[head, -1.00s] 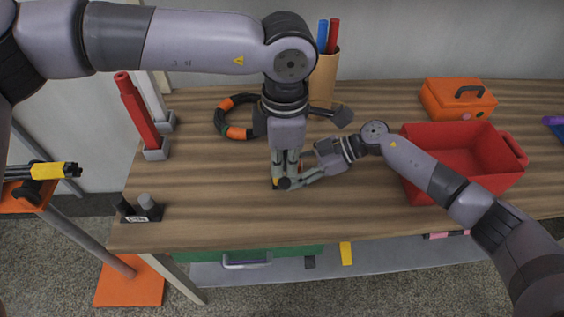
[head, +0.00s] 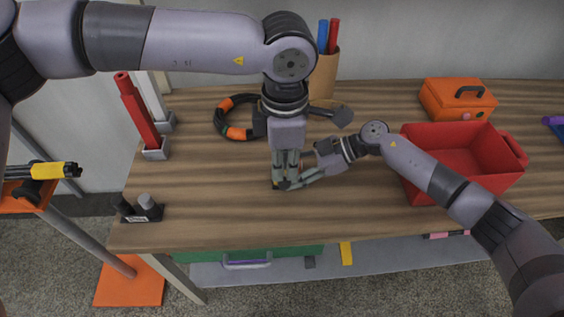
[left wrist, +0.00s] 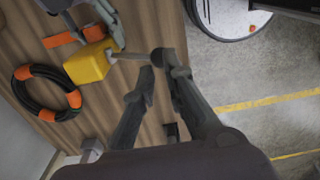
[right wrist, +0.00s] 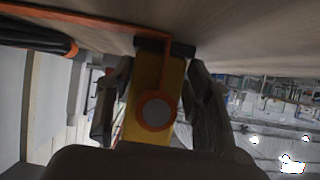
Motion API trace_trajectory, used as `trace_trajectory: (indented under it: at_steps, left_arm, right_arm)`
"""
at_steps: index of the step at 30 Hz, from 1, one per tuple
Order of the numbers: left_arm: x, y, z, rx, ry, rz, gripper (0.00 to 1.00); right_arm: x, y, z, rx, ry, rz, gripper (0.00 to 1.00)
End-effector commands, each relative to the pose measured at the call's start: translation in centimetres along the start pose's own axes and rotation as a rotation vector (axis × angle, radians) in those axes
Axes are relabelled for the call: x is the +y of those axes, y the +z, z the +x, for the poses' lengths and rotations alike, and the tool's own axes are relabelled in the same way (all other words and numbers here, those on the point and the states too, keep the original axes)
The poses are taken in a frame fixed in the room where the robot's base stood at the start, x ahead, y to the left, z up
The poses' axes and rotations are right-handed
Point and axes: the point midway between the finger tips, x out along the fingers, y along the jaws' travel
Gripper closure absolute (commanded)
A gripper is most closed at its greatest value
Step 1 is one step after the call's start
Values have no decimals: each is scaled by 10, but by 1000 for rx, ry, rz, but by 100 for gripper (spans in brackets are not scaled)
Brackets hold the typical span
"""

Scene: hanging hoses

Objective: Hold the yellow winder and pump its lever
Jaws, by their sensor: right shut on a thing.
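The yellow winder (right wrist: 150,75) stands between the fingers of my right gripper (right wrist: 162,75).
A black hose ring with orange bands (head: 222,122) lies behind to the left. A red bin (head: 415,190) and an orange toolbox (head: 458,100) stand right. The table's front middle is clear.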

Motion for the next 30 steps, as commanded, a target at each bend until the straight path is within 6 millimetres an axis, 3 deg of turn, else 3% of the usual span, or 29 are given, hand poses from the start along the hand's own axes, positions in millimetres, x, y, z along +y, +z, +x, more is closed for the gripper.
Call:
trace_trajectory:
  at_steps: [30]
  left_arm:
    - [0, 0, 24, 1, 0, 0, 88]
  right_arm:
    - [0, 1, 0, -1, 1, 0, 69]
